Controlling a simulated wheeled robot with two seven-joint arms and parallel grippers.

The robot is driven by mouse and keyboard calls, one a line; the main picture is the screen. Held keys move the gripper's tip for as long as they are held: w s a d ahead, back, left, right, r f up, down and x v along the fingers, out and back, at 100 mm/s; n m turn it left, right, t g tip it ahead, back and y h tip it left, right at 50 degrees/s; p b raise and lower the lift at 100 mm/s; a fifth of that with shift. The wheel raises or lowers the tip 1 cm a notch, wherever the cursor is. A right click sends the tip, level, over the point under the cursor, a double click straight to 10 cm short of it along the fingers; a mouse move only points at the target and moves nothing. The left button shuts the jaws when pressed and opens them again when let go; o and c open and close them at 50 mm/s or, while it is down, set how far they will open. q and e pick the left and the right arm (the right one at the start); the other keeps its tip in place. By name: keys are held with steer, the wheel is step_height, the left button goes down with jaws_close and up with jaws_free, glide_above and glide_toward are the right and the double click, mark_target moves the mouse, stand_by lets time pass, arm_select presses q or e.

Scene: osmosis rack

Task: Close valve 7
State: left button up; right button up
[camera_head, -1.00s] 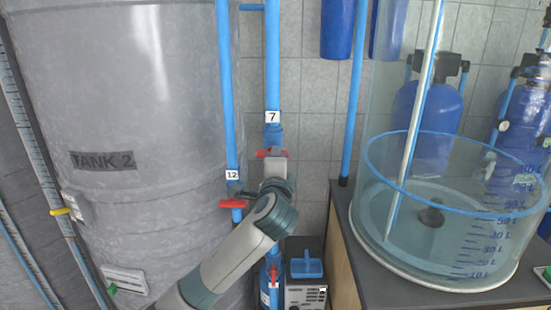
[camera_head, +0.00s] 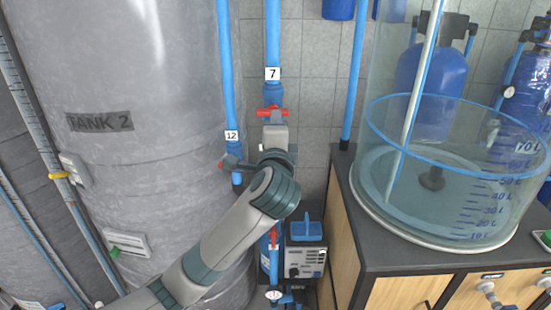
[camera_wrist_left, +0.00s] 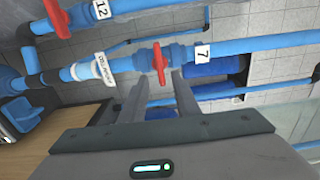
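Valve 7 has a red handle (camera_head: 272,111) below the label "7" (camera_head: 272,74), on a vertical blue pipe between the grey tank and the cabinet. The handle lies crosswise to the pipe. In the left wrist view, the handle (camera_wrist_left: 160,62) also sits across its pipe, beside the label "7" (camera_wrist_left: 203,53). My left gripper (camera_wrist_left: 159,84) is open, its two fingers spread and pointing at the handle. The handle appears just beyond the fingertips, between their lines, with nothing held. In the head view my forearm and wrist hide the fingers. My right gripper is out of view.
The pipe labelled "12" (camera_head: 231,135) runs close on the left, with its own red-handled valve (camera_wrist_left: 57,18). The grey tank (camera_head: 150,60) stands left. A pump box (camera_head: 305,262) is below, and a clear graduated tank (camera_head: 450,215) stands on the cabinet at right.

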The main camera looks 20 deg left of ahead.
arm_select(q)
steer(key=b+v, duration=0.3)
steer(key=v, duration=0.8)
steer(key=shift+s, duration=0.2)
steer(key=shift+d, duration=0.1)
